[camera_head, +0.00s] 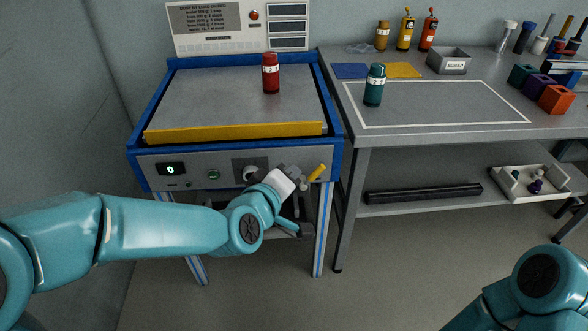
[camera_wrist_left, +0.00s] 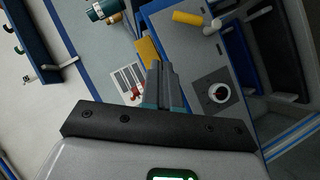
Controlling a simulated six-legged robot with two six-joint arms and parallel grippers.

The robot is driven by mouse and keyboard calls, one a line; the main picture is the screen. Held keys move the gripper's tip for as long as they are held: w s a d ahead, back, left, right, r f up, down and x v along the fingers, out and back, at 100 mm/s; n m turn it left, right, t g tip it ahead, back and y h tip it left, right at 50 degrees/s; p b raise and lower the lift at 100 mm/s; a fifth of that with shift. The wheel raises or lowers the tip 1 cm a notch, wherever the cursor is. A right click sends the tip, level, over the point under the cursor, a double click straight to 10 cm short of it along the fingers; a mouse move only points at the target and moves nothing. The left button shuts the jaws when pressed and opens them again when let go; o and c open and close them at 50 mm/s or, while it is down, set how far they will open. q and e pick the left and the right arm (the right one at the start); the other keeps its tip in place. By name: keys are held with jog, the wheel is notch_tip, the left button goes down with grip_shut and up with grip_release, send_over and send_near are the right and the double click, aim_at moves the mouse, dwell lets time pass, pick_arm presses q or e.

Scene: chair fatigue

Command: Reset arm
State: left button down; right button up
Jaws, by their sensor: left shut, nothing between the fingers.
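My left arm comes in from the left in the head view. Its gripper (camera_head: 290,176) is in front of the lower panel of the blue-framed test bench (camera_head: 170,155), near a yellow-handled lever (camera_head: 316,173). In the left wrist view the two fingers of the gripper (camera_wrist_left: 161,68) lie together, shut and empty. In the head view the hand hides part of the panel, and the fingertips are hard to make out. My right arm shows only as a teal joint at lower right; its gripper is out of view.
A red bottle (camera_head: 271,73) stands on the bench top behind a yellow bar (camera_head: 235,132). On the side table (camera_head: 545,125) are a teal bottle (camera_head: 374,86), a scrap tray (camera_head: 448,61) and coloured blocks. A black bar (camera_head: 423,193) and white tray (camera_head: 530,183) lie on the shelf below.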

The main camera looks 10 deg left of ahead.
pick_arm(q)
jog(key=shift+s+a, duration=0.1)
dwell(0.4)
jog(key=s+a+f+g+y, duration=0.1)
jog(key=s+a+f+g, duration=0.15)
jog(key=f, duration=0.85)
jog(key=s+a+f+g+y, duration=0.1)
jog(key=s+a+f+g, duration=0.15)
jog(key=f, duration=0.85)
jog(key=s+d+f+m+g+h, duration=0.3)
jog(key=s+f+g, duration=0.5)
jog(key=s+f, duration=0.9)
jog(key=s+r+m+p, duration=0.3)
jog(key=r+m+p, duration=0.1)
jog(key=r+p, duration=1.6)
jog(key=shift+d+r+g, duration=0.25)
jog(key=shift+r+g, duration=0.05)
jog(key=shift+r, duration=0.45)
jog(key=shift+s, duration=0.1)
